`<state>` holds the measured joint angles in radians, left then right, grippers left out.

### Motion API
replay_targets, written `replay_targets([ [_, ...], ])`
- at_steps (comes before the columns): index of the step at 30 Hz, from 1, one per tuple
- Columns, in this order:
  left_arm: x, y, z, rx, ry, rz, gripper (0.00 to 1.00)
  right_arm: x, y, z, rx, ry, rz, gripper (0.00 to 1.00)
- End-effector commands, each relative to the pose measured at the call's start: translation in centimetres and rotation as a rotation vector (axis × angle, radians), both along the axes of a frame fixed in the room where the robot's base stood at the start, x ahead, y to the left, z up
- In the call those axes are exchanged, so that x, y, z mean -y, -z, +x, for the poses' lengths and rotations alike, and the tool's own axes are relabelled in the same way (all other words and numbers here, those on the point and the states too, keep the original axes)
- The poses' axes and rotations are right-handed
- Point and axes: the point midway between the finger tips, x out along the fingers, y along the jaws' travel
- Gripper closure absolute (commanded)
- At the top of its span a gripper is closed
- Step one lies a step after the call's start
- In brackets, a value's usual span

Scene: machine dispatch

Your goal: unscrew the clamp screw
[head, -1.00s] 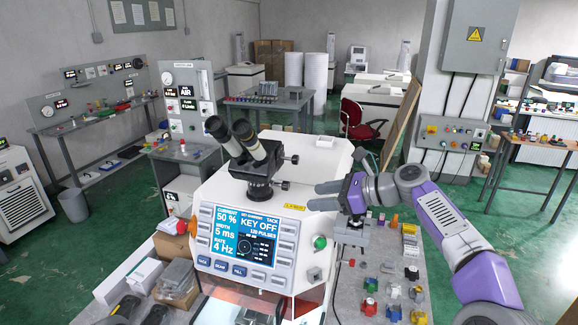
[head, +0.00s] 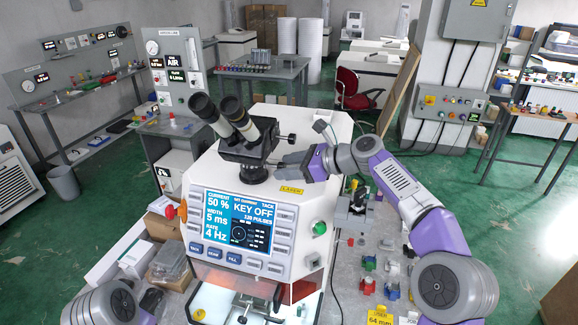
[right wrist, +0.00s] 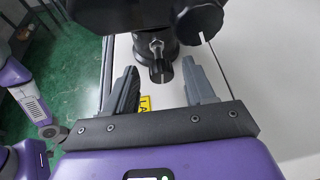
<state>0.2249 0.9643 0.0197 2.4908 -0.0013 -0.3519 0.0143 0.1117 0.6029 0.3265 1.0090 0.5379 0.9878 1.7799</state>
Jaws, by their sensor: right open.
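The clamp screw (right wrist: 160,72) is a small black knob with a pale mark, low on the black microscope mount in the right wrist view. My right gripper (right wrist: 159,80) is open, with one grey finger on each side of the knob and gaps visible between; I see no contact. In the head view the right gripper (head: 284,163) reaches in from the right beside the microscope (head: 248,150) and covers the screw. Part of my left arm shows at the lower left of the head view, but its gripper does not.
The white welding machine (head: 310,205) carries the microscope and a lit screen (head: 240,218). A larger black knob (right wrist: 205,20) sits close above the right finger. A small vise-like fixture (head: 352,205) and several coloured parts lie on the bench to the right.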

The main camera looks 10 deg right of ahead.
Motion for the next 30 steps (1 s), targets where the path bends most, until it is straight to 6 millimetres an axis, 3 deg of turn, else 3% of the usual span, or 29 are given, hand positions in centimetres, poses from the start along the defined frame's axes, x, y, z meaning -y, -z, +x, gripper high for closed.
replay_targets([
  [6,0.0,0.0,0.0,0.000,0.000,0.000,0.57,0.0,0.0,0.0,0.000,0.000,0.000,0.48],
  [16,0.0,0.0,0.0,0.000,0.000,0.000,0.57,0.0,0.0,0.0,0.000,0.000,0.000,0.98],
  [30,0.0,1.3,0.0,0.000,0.000,0.000,0.57,0.0,0.2,-0.1,0.111,0.001,-0.045,1.00],
])
